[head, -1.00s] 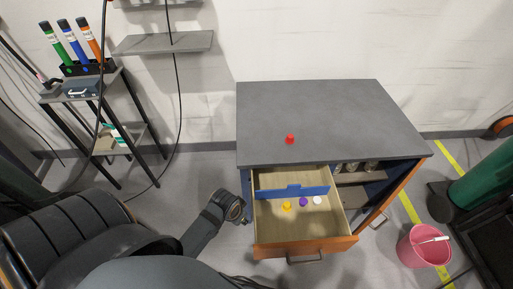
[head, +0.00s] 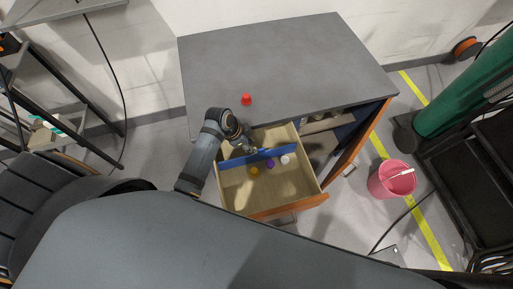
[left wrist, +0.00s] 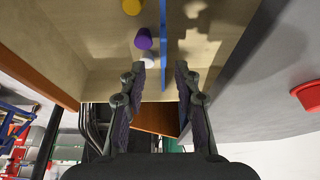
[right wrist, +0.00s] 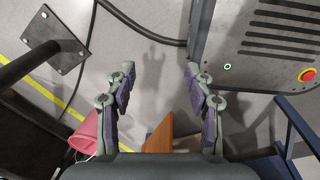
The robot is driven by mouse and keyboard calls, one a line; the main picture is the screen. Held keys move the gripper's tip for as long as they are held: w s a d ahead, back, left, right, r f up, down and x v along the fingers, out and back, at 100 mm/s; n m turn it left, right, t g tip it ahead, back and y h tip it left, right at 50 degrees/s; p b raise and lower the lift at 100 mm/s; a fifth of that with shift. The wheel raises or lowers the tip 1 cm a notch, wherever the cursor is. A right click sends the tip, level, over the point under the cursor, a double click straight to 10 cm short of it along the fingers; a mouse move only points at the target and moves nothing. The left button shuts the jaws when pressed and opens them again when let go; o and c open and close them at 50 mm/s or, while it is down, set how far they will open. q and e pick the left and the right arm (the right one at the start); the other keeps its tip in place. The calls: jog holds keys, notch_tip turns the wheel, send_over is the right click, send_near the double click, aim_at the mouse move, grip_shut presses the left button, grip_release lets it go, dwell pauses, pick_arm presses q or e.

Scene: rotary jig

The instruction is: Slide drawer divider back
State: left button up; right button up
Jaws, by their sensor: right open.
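The wooden drawer (head: 236,195) is pulled out under the grey cabinet top. Its blue divider (head: 232,162) crosses it, behind the yellow, purple and white pieces. My left gripper (head: 250,148) reaches down into the drawer at the divider. In the left wrist view the divider (left wrist: 163,45) runs between the two fingers of my left gripper (left wrist: 159,68); they are spread, with gaps on both sides. I cannot tell how deep the fingertips reach. My right gripper (right wrist: 158,72) is open and empty over the floor in the right wrist view.
A red piece (head: 246,99) sits on the cabinet top (head: 290,60), and shows in the left wrist view (left wrist: 308,95). The purple piece (left wrist: 143,39) lies close to the left finger. A pink bucket (head: 390,180) stands right of the cabinet, near a green cylinder (head: 450,100).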

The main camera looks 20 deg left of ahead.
aim_at(258, 150)
pick_arm(q)
jog(key=x, duration=0.2)
jog(key=shift+w+d+f, duration=0.1)
jog(key=shift+w+f, duration=0.2)
jog(key=x, duration=0.3)
jog(key=shift+w+f, duration=0.1)
jog(key=shift+f, duration=0.25)
jog(key=c, duration=0.5)
grip_shut()
pick_arm(e)
jog(key=shift+t, duration=0.3)
jog(key=shift+w, duration=2.35)
